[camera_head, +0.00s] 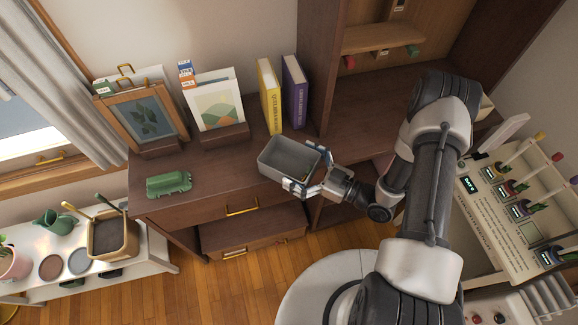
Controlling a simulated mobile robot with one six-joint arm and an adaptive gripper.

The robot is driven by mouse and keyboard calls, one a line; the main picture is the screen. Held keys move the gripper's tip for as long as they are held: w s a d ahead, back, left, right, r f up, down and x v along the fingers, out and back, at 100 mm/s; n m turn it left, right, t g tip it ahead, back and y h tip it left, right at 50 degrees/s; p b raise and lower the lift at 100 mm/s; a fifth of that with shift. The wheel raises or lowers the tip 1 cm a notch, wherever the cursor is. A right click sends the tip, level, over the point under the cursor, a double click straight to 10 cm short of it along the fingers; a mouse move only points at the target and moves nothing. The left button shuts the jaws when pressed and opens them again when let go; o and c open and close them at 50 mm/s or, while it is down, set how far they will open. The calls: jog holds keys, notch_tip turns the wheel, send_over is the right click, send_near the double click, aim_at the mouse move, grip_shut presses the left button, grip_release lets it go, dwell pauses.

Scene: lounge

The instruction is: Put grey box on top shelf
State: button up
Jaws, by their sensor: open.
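The grey box (270,152) is an open-topped, empty-looking bin near the front edge of the dark wood cabinet top (226,177). My gripper (306,170) is open at the box's right end, with its fingers spread close to the box's right wall. Whether the fingers touch the box cannot be told from this view. A lighter wooden shelf (378,38) shows in the tall dark cabinet at the upper right; its upper part is cut off by the picture edge.
A yellow book (270,97) and a purple book (295,92) stand behind the box. Framed pictures (146,115) and a green object (168,184) are to the left. Small red and green items hang under the shelf. A white labelled panel (515,225) stands right of my arm.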

jog(key=shift+a, duration=0.1)
jog(key=shift+c, duration=0.6)
jog(key=c, duration=0.8)
jog(key=shift+r, duration=0.15)
